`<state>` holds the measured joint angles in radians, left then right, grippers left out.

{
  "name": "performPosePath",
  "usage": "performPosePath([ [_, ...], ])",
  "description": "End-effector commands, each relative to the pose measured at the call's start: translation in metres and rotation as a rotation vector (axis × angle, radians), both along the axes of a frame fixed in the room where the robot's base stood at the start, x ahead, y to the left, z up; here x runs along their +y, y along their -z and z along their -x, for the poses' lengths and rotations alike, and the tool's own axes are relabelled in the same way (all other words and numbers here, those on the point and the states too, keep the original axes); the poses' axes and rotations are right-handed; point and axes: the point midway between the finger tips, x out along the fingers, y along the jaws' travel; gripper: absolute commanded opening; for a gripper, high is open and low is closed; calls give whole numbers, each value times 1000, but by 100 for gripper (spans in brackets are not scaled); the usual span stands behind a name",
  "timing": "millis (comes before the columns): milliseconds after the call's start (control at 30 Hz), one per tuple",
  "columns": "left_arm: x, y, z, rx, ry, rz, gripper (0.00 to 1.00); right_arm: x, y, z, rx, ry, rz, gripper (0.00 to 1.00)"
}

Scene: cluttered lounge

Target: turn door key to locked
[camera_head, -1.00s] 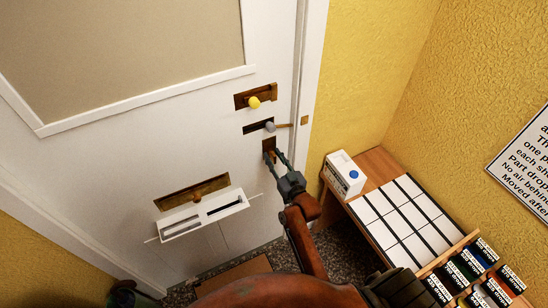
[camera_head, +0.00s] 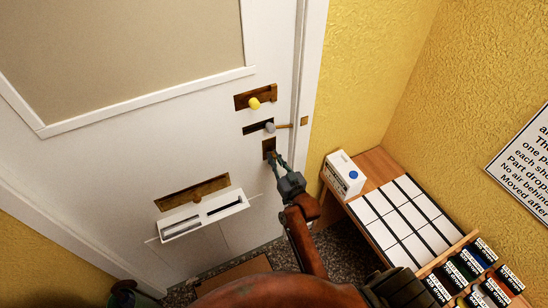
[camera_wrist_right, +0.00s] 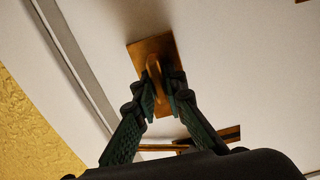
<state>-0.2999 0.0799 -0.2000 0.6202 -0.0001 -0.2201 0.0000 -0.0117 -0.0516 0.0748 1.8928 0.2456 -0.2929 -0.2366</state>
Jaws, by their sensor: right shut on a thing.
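The door (camera_head: 150,115) is white with a beige upper panel. On its right edge is a small brass key plate (camera_head: 268,145), below a grey-knobbed latch (camera_head: 269,127). My right gripper (camera_head: 275,158) reaches this plate. In the right wrist view the brass key (camera_wrist_right: 154,68) stands out from its plate (camera_wrist_right: 150,48), and my right gripper (camera_wrist_right: 160,95) is shut on it, with a finger on each side. The key's lower part is hidden between the fingertips. My left gripper is not in view.
A yellow knob (camera_head: 254,103) on a brass plate sits above the latch. A white letter-slot unit (camera_head: 204,216) juts out lower left. A wooden table (camera_head: 376,163) with white boxes stands right of the door, against the yellow wall.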

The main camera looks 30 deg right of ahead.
Motion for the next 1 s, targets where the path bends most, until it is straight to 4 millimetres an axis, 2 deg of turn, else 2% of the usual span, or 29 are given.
performPosePath([
  [233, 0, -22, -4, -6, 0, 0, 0, -1, -3, 0, 0, 0, -152, 0],
  [500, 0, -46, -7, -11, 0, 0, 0, -3, -4, 0, -3, 0, -403, 0],
  [1000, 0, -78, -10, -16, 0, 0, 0, -7, 0, 0, -11, 0, -879, 0],
])
